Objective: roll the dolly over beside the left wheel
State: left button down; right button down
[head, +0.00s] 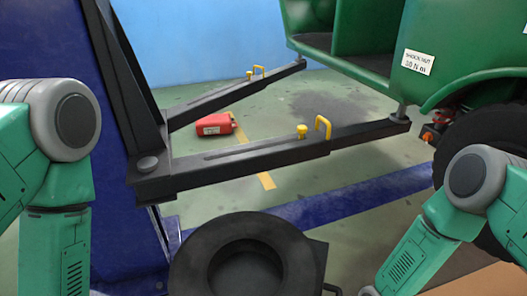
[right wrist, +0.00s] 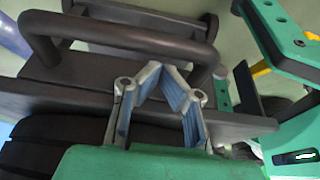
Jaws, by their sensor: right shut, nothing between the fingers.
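A dark dolly (head: 318,262) shows in part at the bottom of the head view, with a black tyre (head: 243,226) on it. In the right wrist view, the dolly's dark bar handle (right wrist: 125,27) arches across the top, and a tyre (right wrist: 50,155) shows at lower left. My right gripper (right wrist: 155,72) is shut and empty, close to the handle; whether it touches is unclear. A large black wheel (head: 502,125) of the green vehicle stands at the right, partly behind my right arm. My left gripper is out of view below the head picture.
A blue lift post (head: 60,40) stands at left with two black lift arms (head: 240,165) reaching toward the green vehicle (head: 365,30). A red box (head: 214,124) lies on the floor behind the near arm. Green floor with a blue strip (head: 300,212) lies between dolly and wheel.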

jog(key=shift+p+v, duration=2.2)
jog(key=shift+v, duration=0.8)
